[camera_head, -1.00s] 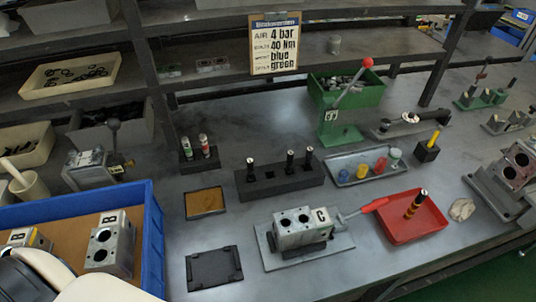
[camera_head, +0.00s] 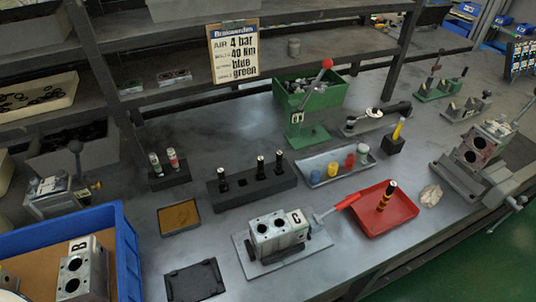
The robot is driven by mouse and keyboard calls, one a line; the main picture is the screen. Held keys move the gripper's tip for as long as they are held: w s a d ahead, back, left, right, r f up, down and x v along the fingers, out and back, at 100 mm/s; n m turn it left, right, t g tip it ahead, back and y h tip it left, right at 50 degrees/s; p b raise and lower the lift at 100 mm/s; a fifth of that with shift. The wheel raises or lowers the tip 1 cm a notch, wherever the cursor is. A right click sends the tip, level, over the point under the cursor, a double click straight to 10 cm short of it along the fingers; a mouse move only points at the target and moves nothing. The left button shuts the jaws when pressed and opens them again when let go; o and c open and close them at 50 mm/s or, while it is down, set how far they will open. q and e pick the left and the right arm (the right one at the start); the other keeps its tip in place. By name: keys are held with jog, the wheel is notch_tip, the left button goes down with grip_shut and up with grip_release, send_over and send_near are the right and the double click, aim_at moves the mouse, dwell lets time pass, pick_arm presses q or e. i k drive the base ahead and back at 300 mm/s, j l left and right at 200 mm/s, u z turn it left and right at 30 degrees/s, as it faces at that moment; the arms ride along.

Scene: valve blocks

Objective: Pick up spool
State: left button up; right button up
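Several dark spools with light tips stand upright in a long black rack (camera_head: 252,187) at mid-table: a left spool (camera_head: 223,182), a middle spool (camera_head: 260,168) and a right spool (camera_head: 279,164). A metal valve block marked C (camera_head: 278,234) sits on a grey plate in front of the rack, with two bores facing up. Neither of my grippers is in view, so what they hold cannot be seen.
A blue crate (camera_head: 126,248) with a block marked B (camera_head: 84,270) stands at the lower left. A brown pad (camera_head: 179,218) and a black tray (camera_head: 194,281) lie beside it. A green press (camera_head: 306,132) and a tray of coloured caps (camera_head: 335,170) stand behind.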

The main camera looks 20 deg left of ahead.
aim_at(220, 172)
jog(key=j+u, duration=0.1)
jog(key=u, duration=0.3)
jog(key=i+u, duration=0.1)
jog(key=u, duration=0.35)
jog(key=j+u, duration=0.1)
jog(key=u, duration=0.3)
jog(key=k, duration=0.25)
jog(key=k+l+u, duration=0.1)
jog(key=u, duration=0.15)
jog(key=k+u, duration=0.25)
